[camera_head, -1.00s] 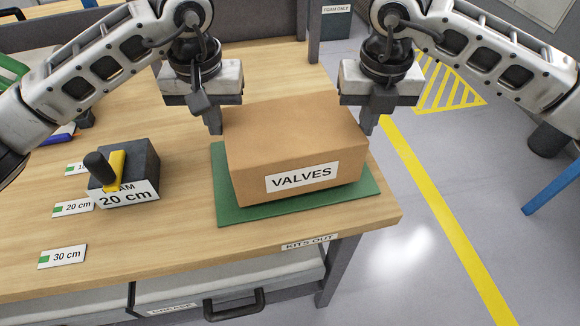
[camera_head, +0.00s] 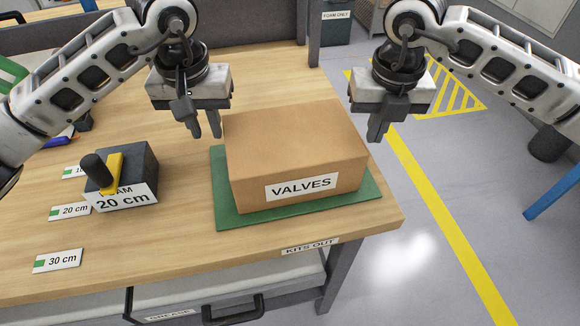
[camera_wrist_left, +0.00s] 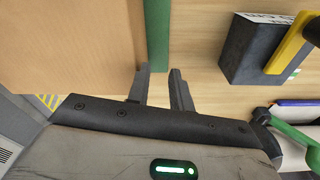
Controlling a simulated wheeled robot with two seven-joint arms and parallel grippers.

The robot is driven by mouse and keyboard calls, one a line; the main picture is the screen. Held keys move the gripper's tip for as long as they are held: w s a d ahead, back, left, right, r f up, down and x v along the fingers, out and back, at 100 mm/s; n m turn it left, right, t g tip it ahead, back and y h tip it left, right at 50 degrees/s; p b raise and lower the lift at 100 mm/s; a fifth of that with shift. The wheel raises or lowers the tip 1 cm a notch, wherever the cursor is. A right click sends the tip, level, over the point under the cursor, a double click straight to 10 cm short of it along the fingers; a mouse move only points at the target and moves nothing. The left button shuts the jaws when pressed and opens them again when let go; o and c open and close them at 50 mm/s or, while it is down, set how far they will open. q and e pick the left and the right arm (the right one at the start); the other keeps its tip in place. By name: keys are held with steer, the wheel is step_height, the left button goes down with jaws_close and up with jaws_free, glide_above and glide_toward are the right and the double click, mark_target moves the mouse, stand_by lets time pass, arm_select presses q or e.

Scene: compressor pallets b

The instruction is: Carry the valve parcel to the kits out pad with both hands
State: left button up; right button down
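The valve parcel, a brown box labelled VALVES (camera_head: 290,150), sits upright on the green kits out pad (camera_head: 230,216) at the bench's right corner. The pad's rim shows around the box's left and front. My left gripper (camera_head: 205,128) is just left of the box, open and empty. In the left wrist view its two fingers (camera_wrist_left: 160,85) stand apart with bare bench between them, and the box side (camera_wrist_left: 70,45) is at left. My right gripper (camera_head: 378,130) hangs beyond the box's right side, clear of it. Its fingers overlap in view, so its opening is unclear.
A dark foam block with a yellow strap (camera_head: 125,175) and a 20 cm label stands left of the pad. Distance labels (camera_head: 58,260) line the bench's left. A drawer handle (camera_head: 233,308) projects below the front edge.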

steer(key=c, duration=1.7)
jaws_free()
steer(key=shift+d, duration=0.1)
arm_select(q)
step_height(320, 180, up, 12)
steer(key=s, duration=0.1)
arm_select(e)
steer(key=r, duration=0.8)
steer(key=s+r, duration=0.1)
steer(key=r, duration=0.3)
arm_select(q)
steer(key=shift+f, duration=0.1)
